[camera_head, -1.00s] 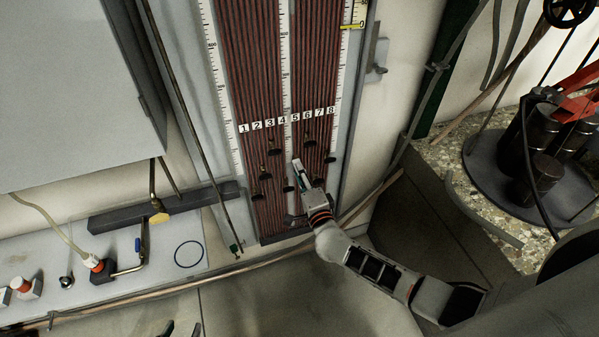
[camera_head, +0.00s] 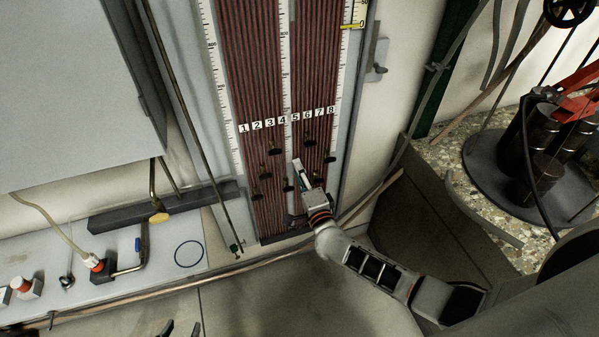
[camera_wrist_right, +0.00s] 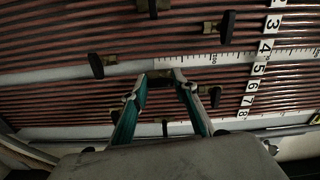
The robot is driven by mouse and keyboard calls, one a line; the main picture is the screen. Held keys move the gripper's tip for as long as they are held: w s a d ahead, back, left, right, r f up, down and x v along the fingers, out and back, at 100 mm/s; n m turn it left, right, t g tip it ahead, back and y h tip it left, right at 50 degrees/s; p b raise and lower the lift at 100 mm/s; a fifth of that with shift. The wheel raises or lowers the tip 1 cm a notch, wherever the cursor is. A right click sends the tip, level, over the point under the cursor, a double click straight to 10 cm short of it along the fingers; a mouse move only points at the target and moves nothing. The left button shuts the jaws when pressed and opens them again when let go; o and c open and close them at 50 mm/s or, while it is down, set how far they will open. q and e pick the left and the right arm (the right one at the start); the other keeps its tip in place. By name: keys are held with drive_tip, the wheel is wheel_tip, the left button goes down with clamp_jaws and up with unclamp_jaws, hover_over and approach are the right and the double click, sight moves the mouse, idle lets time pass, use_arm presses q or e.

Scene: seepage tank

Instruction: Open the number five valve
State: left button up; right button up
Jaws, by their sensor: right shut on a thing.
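The tube board (camera_head: 257,60) carries number labels 1 to 8 (camera_head: 295,118) and several small black-handled valves below them. My right gripper (camera_head: 297,165) reaches up from below to the middle of the board, under label 5.
Other black valve handles (camera_wrist_right: 228,23) stand close around the right gripper. Dark weights on a round plate (camera_head: 500,170) stand at right.

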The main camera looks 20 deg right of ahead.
drive_tip(key=shift+a+f, duration=0.1)
drive_tip(key=o, duration=1.1)
drive_tip(key=shift+s+d, duration=0.15)
drive_tip(key=shift+s, duration=2.85)
drive_tip(key=shift+s+d, duration=0.1)
drive_tip(key=shift+s, duration=2.9)
